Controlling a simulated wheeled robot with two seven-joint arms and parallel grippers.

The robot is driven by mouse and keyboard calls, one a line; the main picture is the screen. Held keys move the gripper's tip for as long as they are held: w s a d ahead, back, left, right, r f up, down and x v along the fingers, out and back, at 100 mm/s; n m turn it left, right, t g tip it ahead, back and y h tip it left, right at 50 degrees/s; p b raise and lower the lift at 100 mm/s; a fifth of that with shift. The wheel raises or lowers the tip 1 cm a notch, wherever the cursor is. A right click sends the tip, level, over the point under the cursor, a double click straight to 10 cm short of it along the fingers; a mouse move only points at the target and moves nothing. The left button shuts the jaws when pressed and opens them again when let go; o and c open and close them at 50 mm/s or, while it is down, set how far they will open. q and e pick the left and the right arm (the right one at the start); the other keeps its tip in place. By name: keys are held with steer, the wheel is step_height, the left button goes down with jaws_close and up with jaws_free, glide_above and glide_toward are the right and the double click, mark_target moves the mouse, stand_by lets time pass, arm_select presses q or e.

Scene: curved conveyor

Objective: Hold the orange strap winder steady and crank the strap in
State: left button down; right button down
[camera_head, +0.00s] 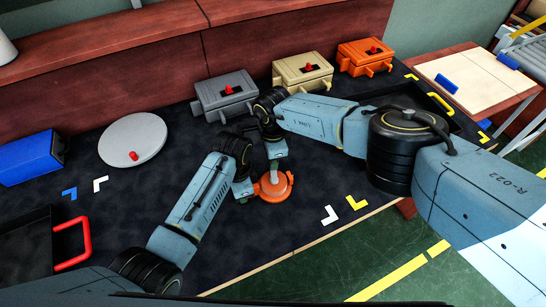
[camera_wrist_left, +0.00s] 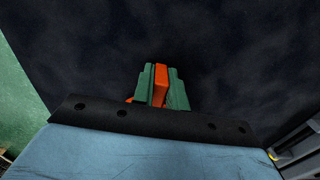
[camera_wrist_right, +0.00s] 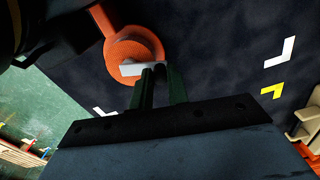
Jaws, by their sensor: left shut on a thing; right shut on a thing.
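The orange strap winder (camera_head: 278,190) sits on the dark mat near the front middle in the head view. My left gripper (camera_head: 247,190) reaches it from the left. In the left wrist view my left gripper (camera_wrist_left: 161,88) is shut on an upright orange part (camera_wrist_left: 161,78) of the winder. My right gripper (camera_head: 274,168) is above the winder. In the right wrist view my right gripper (camera_wrist_right: 154,76) is shut at the grey crank (camera_wrist_right: 130,69) over the round orange body (camera_wrist_right: 135,45). The fingers partly hide the crank, and the strap cannot be made out.
Grey (camera_head: 226,97), beige (camera_head: 302,72) and orange (camera_head: 365,57) boxes with red knobs stand along the back. A grey disc (camera_head: 132,140) and blue box (camera_head: 28,158) are at left. A black tray with a red handle (camera_head: 72,243) is front left.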

steer(key=c, duration=1.3)
jaws_free()
steer(key=shift+c, duration=0.2)
steer(key=shift+r, duration=0.15)
step_height(320, 180, up, 12)
arm_select(q)
steer(key=c, duration=1.3)
jaws_free()
